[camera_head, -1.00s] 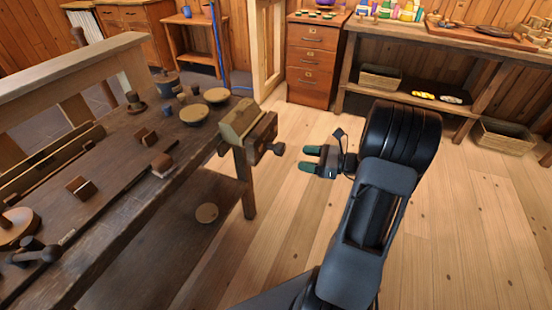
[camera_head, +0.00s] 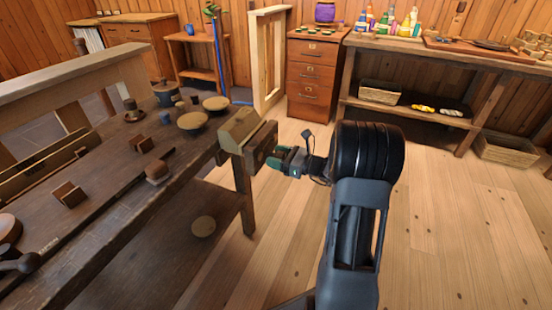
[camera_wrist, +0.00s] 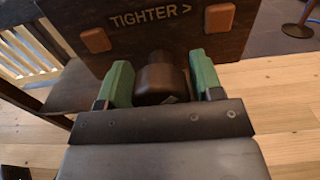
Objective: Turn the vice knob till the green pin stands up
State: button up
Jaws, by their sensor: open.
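The wooden vice (camera_head: 246,139) sits at the near right end of the workbench. In the wrist view its dark front jaw (camera_wrist: 160,45) carries the words "TIGHTER >" and two lighter wooden squares. The dark round vice knob (camera_wrist: 160,80) sticks out below the lettering. My gripper (camera_head: 279,160) is open at the vice's front. In the wrist view its two green fingers (camera_wrist: 160,84) stand on either side of the knob, with small gaps or light contact; I cannot tell which. No green pin can be made out in either view.
The workbench (camera_head: 110,205) holds several wooden blocks, bowls and pots. A drawer cabinet (camera_head: 313,75) and a long side table (camera_head: 450,58) stand at the back. The wooden floor (camera_head: 450,220) to the right is clear.

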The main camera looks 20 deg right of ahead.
jog(key=shift+w+a, duration=0.25)
jog(key=c, duration=0.6)
jog(key=shift+c, duration=0.2)
jog(key=shift+r+p, duration=0.15)
jog(key=shift+p, duration=0.15)
